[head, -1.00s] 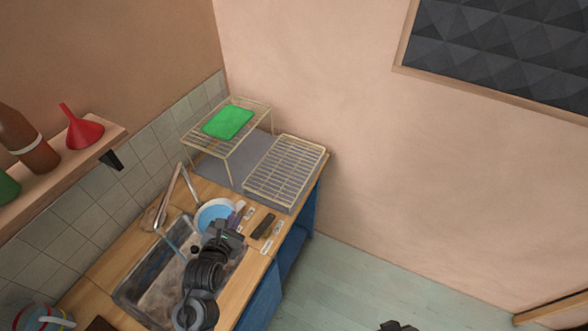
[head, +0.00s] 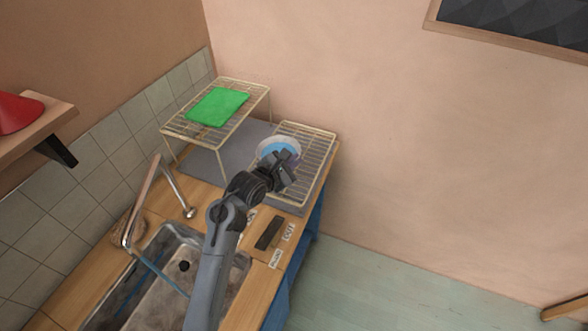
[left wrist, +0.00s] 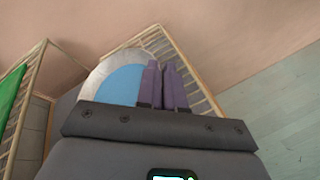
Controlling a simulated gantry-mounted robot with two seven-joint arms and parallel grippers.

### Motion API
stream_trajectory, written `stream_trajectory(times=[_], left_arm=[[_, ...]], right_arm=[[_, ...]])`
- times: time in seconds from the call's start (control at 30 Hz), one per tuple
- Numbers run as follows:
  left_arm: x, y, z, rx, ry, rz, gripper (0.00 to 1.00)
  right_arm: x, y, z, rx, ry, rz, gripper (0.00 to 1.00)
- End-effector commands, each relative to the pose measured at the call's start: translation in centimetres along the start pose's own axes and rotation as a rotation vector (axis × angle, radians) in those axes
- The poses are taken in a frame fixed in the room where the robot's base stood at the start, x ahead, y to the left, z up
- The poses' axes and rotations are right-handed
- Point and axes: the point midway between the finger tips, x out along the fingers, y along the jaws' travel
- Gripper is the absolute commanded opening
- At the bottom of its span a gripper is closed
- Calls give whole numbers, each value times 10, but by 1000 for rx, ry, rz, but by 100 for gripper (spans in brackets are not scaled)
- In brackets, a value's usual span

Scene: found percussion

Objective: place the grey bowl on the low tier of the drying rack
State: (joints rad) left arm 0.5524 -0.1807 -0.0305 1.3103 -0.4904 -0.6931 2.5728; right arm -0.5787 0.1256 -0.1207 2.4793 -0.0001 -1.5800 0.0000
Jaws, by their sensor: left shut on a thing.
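The grey bowl (head: 278,146), with a blue inside, is over the low tier (head: 317,150) of the drying rack in the head view. My left gripper (head: 292,160) is shut on the bowl's near right rim. In the left wrist view the bowl (left wrist: 122,82) shows beside the purple fingers (left wrist: 163,85), with wire bars behind it. I cannot tell whether the bowl touches the bars. The high tier (head: 180,130) stands to the left with a green cloth-like sheet (head: 218,106) on it. My right gripper is not in view.
A grey mat (head: 203,165) lies under the rack. The sink (head: 160,270) and its tap (head: 160,190) are at the lower left. A dark block (head: 269,232) and small labels lie on the counter's near right. A wall shelf (head: 45,120) juts out at the left.

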Motion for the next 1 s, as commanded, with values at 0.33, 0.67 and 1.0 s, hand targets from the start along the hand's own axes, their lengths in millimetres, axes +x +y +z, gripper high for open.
stream_trajectory(times=[0.33, 0.67, 1.0], left_arm=[[12, -16, -25, 1, -1, 1, 0], [24, -34, -52, 2, -1, 1, 0], [24, -36, -54, 0, 1, 0, 9]], right_arm=[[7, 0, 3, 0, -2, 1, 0], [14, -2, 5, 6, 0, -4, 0], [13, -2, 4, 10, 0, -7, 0]])
